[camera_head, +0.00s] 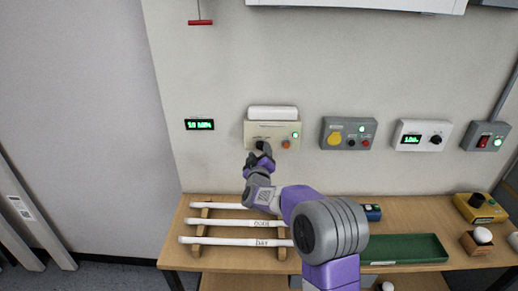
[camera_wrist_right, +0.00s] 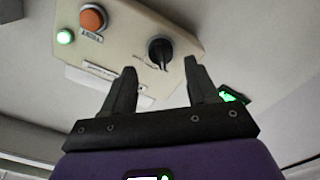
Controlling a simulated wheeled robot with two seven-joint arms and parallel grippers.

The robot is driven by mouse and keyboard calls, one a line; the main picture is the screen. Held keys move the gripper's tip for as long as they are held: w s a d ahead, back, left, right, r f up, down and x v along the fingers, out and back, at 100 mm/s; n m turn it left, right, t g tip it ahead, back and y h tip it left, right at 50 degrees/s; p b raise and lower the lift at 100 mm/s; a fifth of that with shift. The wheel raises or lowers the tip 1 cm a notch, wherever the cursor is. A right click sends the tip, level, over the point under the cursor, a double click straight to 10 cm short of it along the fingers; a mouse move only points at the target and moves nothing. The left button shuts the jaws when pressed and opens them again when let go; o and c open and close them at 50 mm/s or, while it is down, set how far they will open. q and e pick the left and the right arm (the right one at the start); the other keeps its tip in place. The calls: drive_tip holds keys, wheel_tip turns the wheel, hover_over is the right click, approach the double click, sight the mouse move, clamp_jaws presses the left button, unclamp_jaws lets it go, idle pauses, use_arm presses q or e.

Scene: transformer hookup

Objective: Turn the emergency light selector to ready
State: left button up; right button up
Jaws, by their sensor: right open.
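The emergency light unit (camera_head: 250,134) is a beige wall box with a white lamp (camera_head: 272,113) on top. It carries a lit green light, an orange button (camera_head: 286,144) and a black selector knob (camera_head: 261,145). In the right wrist view the selector knob (camera_wrist_right: 160,52) shows just beyond the fingertips, between them in the picture, with a gap. My right gripper (camera_head: 260,156) is open and empty, just in front of and below the knob; its two dark fingers also show in the right wrist view (camera_wrist_right: 161,68). The knob's lettering is too small to read. My left gripper is out of view.
A green display (camera_head: 199,124) hangs left of the unit. Below, a wooden table holds white tubes (camera_head: 232,223) on a rack and a green tray (camera_head: 410,248).

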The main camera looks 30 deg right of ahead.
sight(260, 148)
drive_tip(key=shift+x, duration=1.75)
drive_tip(key=shift+a, duration=0.1)
drive_tip(key=shift+f, duration=0.1)
drive_tip(key=c, duration=1)
